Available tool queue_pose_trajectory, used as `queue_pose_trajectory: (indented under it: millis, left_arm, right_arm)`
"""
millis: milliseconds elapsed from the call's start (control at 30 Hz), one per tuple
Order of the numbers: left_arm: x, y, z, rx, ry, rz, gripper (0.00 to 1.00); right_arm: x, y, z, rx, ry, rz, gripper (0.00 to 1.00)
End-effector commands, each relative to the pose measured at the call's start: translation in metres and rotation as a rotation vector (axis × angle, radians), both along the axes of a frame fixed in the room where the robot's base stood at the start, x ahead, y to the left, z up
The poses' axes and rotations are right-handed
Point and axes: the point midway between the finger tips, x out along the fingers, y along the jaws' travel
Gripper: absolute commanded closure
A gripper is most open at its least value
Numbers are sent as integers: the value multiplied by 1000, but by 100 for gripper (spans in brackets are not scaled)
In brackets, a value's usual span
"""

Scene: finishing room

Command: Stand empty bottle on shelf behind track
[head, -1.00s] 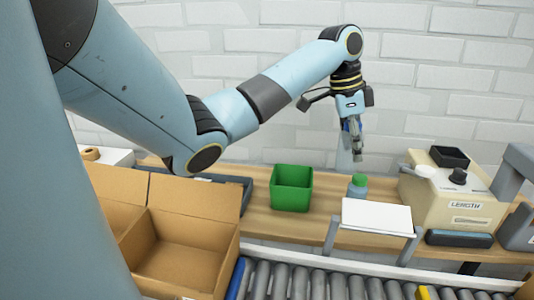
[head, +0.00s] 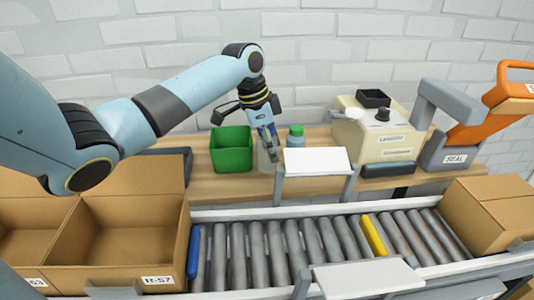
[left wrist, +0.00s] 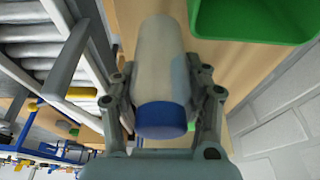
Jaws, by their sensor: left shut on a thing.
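My left gripper (head: 268,136) is shut on a pale, translucent bottle (head: 265,160). In the left wrist view the bottle (left wrist: 160,58) lies between the fingers (left wrist: 163,98), with its blue cap (left wrist: 161,120) nearest the camera. The bottle is over the wooden shelf (head: 225,187) behind the roller track (head: 290,250). It is between a green bin (head: 231,150) and a green-capped bottle (head: 295,137). It looks about upright; I cannot tell whether its base touches the shelf. My right gripper is not in view.
A white panel (head: 316,161) on posts stands just in front of the shelf.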

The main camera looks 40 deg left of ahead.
Motion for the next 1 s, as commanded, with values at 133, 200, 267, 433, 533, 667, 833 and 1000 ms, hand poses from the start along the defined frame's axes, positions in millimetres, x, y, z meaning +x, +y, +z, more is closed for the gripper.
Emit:
queue_pose_trajectory:
  millis: [133, 200, 267, 433, 533, 667, 833, 1000]
  left_arm:
    - [-1, -1, -23, -2, 3, 1, 80]
    - [-1, 0, -30, -1, 2, 0, 80]
    - [0, 0, -31, 0, 0, -1, 80]
    - [0, 0, -30, 0, 0, -1, 80]
    - [0, 0, -33, -1, 1, 0, 80]
    - [0, 0, -32, -1, 1, 0, 38]
    - [0, 0, -32, -1, 1, 0, 30]
    - [0, 0, -31, 0, 0, 0, 30]
  right_arm:
    - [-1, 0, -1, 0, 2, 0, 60]
    - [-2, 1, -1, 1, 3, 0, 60]
    - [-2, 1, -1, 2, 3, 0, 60]
    - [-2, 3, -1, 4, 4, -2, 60]
    - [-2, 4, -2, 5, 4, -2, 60]
    - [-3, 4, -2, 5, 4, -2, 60]
    - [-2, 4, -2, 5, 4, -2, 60]
    - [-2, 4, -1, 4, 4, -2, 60]
